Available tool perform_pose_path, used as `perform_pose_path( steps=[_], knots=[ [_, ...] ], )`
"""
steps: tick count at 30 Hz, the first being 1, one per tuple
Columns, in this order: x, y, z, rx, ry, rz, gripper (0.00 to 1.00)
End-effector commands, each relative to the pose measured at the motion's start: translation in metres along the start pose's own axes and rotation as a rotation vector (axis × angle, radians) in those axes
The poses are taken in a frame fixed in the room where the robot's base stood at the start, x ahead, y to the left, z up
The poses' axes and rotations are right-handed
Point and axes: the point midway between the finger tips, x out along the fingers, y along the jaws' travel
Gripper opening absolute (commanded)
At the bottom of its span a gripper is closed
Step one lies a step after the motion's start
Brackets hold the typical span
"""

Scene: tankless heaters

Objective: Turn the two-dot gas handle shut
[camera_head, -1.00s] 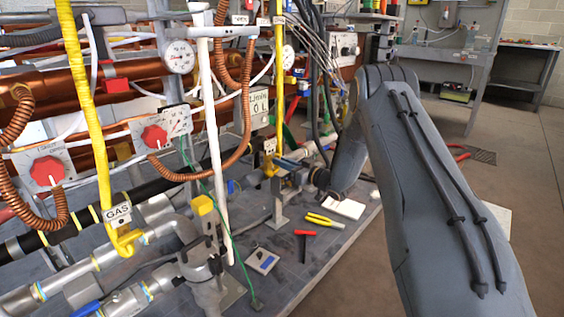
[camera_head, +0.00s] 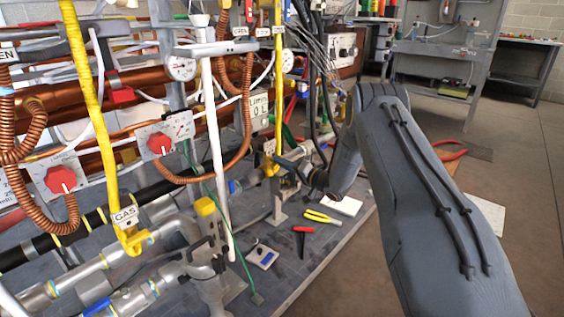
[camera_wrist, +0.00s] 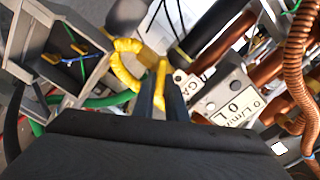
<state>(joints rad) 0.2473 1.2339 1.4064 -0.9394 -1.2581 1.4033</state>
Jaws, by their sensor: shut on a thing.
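The yellow gas handle (camera_wrist: 162,76) stands between my gripper's two dark fingers (camera_wrist: 161,92) in the wrist view. My gripper is shut on it. A white tag with dark dots (camera_wrist: 180,77) hangs beside the handle; part of a GAS label (camera_wrist: 203,84) shows next to it, and I cannot count the dots surely. In the head view the handle (camera_head: 268,166) is small, below a white tag (camera_head: 269,147) on a yellow pipe. My gripper (camera_head: 279,163) reaches it from the right, with its fingertips hard to make out.
Another yellow pipe carries a GAS tag (camera_head: 124,216) at the left. Red knobs (camera_head: 60,179), copper pipes and corrugated hoses crowd the rack. Yellow pliers (camera_head: 322,217) and a red-handled tool (camera_head: 302,238) lie on the grey base.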

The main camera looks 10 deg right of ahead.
Motion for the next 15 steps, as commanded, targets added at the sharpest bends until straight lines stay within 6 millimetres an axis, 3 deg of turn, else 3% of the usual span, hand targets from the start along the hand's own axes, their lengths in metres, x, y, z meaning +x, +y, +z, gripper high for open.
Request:
perform_pose_path(
  steps=[15],
  knots=[
    [-0.0004,0.0032,0.0006,0.409,0.001,0.002,0.0]
  ],
)
